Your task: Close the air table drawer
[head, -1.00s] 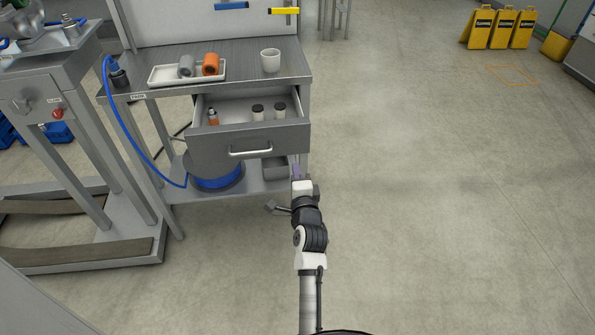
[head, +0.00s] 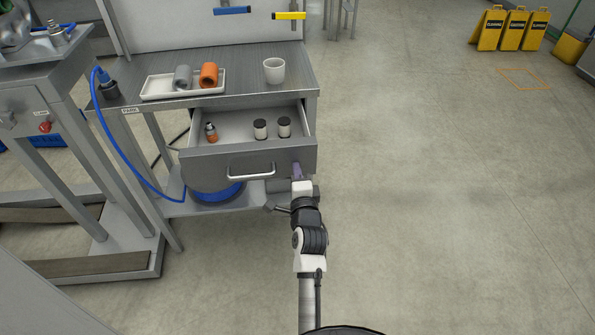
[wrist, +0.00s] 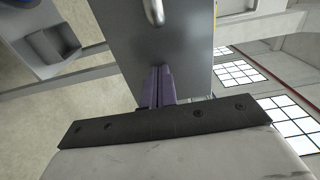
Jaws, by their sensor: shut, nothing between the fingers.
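The air table drawer (head: 220,164) is pulled out from under the grey table top, and its inside shows in the head view. Its silver handle (head: 251,172) is on the front panel. In the wrist view the drawer front (wrist: 180,55) fills the upper middle, with the handle (wrist: 154,12) at the top edge. My gripper (head: 296,170) is at the right part of the drawer front. Its purple fingers (wrist: 157,84) are together and empty, pointing at the panel. Whether they touch it I cannot tell.
The drawer holds an orange-based bottle (head: 211,132) and two dark-lidded jars (head: 260,129). On the table top (head: 130,110) are a tray (head: 150,88) with two rolls and a white cup (head: 274,70). A blue hose (head: 115,150) hangs left.

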